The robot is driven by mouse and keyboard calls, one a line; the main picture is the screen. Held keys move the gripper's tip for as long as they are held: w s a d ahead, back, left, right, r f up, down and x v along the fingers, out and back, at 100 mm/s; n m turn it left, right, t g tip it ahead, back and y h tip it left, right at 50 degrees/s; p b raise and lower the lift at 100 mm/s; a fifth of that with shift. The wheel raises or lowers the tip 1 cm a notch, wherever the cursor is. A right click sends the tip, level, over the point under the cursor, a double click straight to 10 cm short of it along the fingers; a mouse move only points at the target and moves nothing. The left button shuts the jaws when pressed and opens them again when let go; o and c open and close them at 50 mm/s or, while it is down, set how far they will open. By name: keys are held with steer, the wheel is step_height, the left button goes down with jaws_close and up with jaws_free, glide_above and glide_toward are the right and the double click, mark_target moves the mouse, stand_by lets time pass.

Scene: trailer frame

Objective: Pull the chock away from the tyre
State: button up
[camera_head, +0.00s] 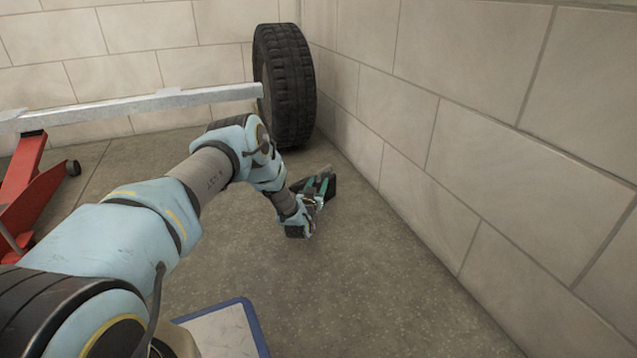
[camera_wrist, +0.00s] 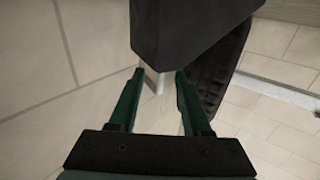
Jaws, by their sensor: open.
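The tyre (camera_head: 285,88) stands upright by the wall corner at the end of a pale metal beam. A black block, the chock (camera_head: 330,187), is on the near side of the tyre, partly hidden by my gripper (camera_head: 316,188). Bare floor shows between chock and tyre in the head view. In the wrist view the chock (camera_wrist: 185,28) fills the top middle, just beyond my green fingers (camera_wrist: 158,77), and overlaps the tyre (camera_wrist: 224,72). The fingers are apart. A pale narrow bar shows between their tips; I cannot tell whether they touch it.
The block wall (camera_head: 480,140) runs close along the right. A red jack (camera_head: 28,185) stands at the left under the metal beam (camera_head: 150,102). A blue-edged board (camera_head: 228,332) lies at the bottom. The floor (camera_head: 370,280) in front of and right of my gripper is clear.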

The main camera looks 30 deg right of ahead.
steer(key=p+v, duration=0.5)
steer(key=v, duration=0.5)
